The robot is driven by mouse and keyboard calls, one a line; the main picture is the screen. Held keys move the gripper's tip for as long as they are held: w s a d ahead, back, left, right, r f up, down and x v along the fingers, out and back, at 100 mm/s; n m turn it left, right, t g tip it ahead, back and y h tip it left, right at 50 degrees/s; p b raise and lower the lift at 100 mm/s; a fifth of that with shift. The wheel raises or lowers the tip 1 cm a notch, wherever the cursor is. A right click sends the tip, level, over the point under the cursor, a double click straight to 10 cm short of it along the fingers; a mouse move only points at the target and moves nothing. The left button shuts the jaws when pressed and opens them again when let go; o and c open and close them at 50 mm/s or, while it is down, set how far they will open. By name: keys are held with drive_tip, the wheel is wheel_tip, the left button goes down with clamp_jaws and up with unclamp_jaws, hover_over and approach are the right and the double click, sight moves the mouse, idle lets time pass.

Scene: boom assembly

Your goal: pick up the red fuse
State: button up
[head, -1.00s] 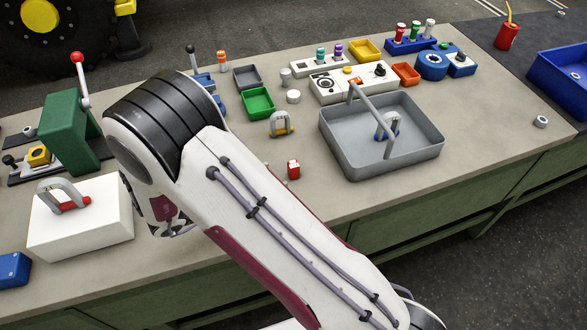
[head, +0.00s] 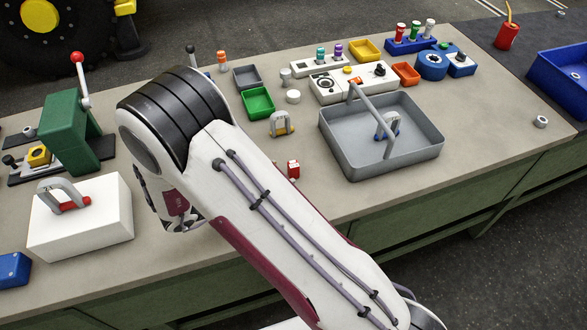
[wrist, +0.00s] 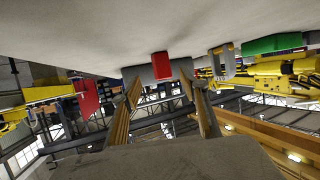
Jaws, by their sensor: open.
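A small red block with a white marking (head: 293,169), which looks like the red fuse, stands on the bench left of the grey tray, close to my arm's right edge. In the wrist view a red block (wrist: 160,65), seemingly the same one, shows beyond the fingers, roughly centred between them. My gripper (wrist: 164,92) is open with nothing between its fingers, apart from the red block. In the head view my arm hides most of the gripper and the fingertips cannot be seen.
A yellow-pinned shackle (head: 282,124) and green bin (head: 258,102) lie behind the fuse. A white block (head: 80,235) and green lever stand (head: 70,130) are at left. The bench front is clear.

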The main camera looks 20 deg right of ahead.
sight(289, 170)
drive_tip(key=shift+d, duration=0.1)
drive_tip(key=shift+x, duration=2.5)
drive_tip(key=shift+w, duration=0.2)
drive_tip(key=c, duration=1.1)
